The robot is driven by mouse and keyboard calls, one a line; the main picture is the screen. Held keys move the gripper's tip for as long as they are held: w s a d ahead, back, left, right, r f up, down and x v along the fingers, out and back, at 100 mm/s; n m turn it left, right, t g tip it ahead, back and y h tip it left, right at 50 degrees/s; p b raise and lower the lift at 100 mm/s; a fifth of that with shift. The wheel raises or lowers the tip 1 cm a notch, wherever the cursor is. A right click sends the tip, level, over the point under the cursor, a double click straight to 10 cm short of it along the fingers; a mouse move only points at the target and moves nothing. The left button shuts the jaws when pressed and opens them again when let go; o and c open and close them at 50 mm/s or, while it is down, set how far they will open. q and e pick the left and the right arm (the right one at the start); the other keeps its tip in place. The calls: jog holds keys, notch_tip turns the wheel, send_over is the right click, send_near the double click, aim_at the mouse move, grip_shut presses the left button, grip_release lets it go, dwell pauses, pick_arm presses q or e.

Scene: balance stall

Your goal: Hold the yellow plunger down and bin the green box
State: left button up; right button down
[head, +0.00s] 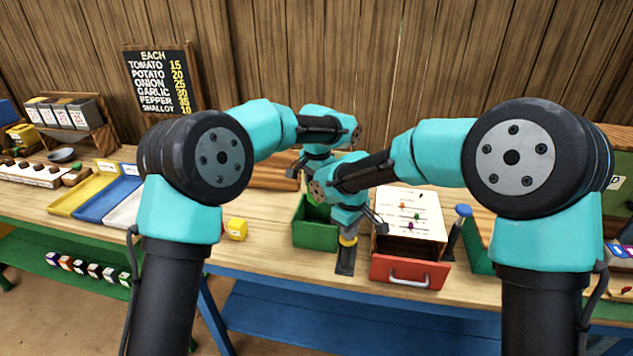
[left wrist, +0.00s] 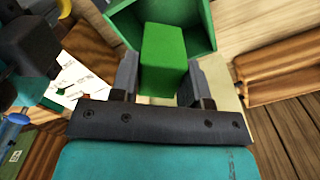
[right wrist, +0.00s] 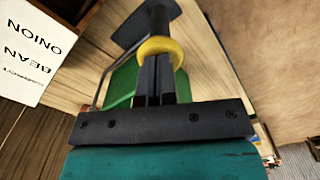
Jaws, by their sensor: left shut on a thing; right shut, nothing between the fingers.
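The green box (left wrist: 163,55) is between the fingers of my left gripper (left wrist: 158,78), which is shut on it. In the left wrist view the open green bin (left wrist: 200,12) lies directly beyond the box. The yellow plunger (head: 347,241) stands on a dark base (head: 345,265) beside the bin. My right gripper (right wrist: 155,78) is shut and empty, its fingertips at the plunger's yellow collar (right wrist: 160,47). I cannot tell how far down the plunger is.
A cabinet with a pulled-out red drawer (head: 408,272) stands right of the plunger, with a blue-knobbed lever (head: 463,211) beside it. Coloured trays (head: 88,192) lie at the left. My two forearms are close together over the bin.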

pick_arm(q)
jog(key=shift+w+f, duration=0.1)
jog(key=o, duration=1)
jog(key=shift+o, duration=0.2)
notch_tip(320, 180, up, 12)
dwell(0.8)
pick_arm(e)
notch_tip(320, 180, up, 10)
dwell(1.6)
jog(key=shift+f, duration=0.1)
